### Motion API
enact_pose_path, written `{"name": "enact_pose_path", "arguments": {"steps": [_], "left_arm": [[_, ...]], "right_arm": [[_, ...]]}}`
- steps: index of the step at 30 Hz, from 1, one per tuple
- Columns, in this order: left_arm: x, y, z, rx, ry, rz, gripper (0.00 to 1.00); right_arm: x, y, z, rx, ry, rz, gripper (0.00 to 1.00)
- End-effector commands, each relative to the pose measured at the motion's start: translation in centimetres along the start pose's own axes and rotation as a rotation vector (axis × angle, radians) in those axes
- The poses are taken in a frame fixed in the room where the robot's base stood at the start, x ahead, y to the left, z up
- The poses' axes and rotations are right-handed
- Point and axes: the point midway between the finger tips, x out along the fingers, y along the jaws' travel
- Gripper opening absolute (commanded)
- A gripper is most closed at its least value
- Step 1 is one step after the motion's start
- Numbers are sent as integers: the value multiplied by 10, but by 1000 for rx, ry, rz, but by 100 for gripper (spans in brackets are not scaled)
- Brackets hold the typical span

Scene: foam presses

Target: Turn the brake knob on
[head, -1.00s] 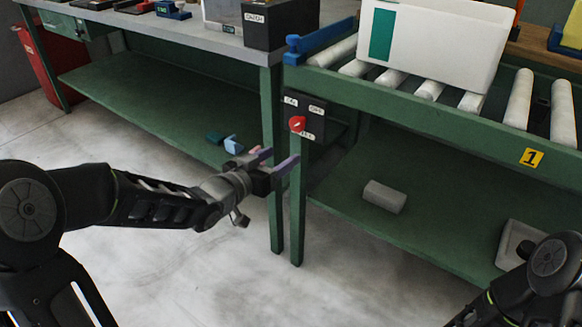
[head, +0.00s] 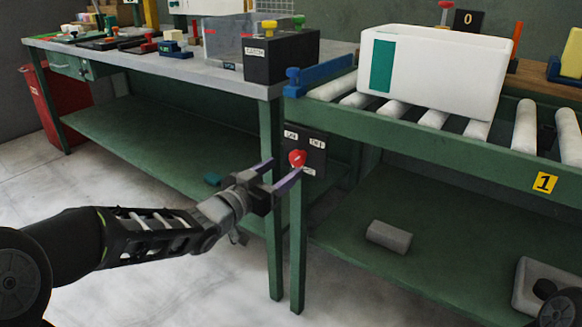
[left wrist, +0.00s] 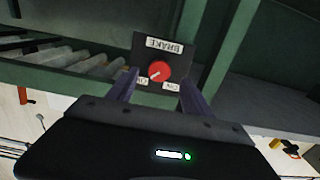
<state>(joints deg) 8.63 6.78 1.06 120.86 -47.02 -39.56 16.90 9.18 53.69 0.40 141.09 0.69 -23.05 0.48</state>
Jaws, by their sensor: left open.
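The red brake knob (head: 298,158) sits on a dark panel (head: 317,150) fixed to the green conveyor frame, with small white labels around it. In the left wrist view the round red knob (left wrist: 159,71) carries a white pointer mark, and the panel reads BRAKE. My left gripper (head: 284,172) is open and empty, its two purple fingers pointing at the panel. In the left wrist view the fingers (left wrist: 156,92) stand either side of the knob's line, apart from each other. Whether the fingertips reach the knob I cannot tell. My right gripper is not in view.
A white bin (head: 440,75) stands on the conveyor rollers (head: 526,125) above the panel. A workbench (head: 200,66) with a black box (head: 281,57) is to the left. A green leg (head: 297,240) stands below the panel. The floor in front is clear.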

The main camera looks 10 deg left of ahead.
Motion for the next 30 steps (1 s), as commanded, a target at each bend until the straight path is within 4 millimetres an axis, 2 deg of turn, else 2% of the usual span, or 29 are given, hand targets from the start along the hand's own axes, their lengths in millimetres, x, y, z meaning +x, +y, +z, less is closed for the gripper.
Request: {"name": "enact_pose_path", "arguments": {"steps": [3,8,18,30], "left_arm": [[20,1,3,-1,1,2,59],[38,1,2,0,1,1,59],[43,0,0,0,-1,0,59],[43,0,0,0,0,0,28]], "right_arm": [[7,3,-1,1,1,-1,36],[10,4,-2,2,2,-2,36],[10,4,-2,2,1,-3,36],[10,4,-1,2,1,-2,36]]}}
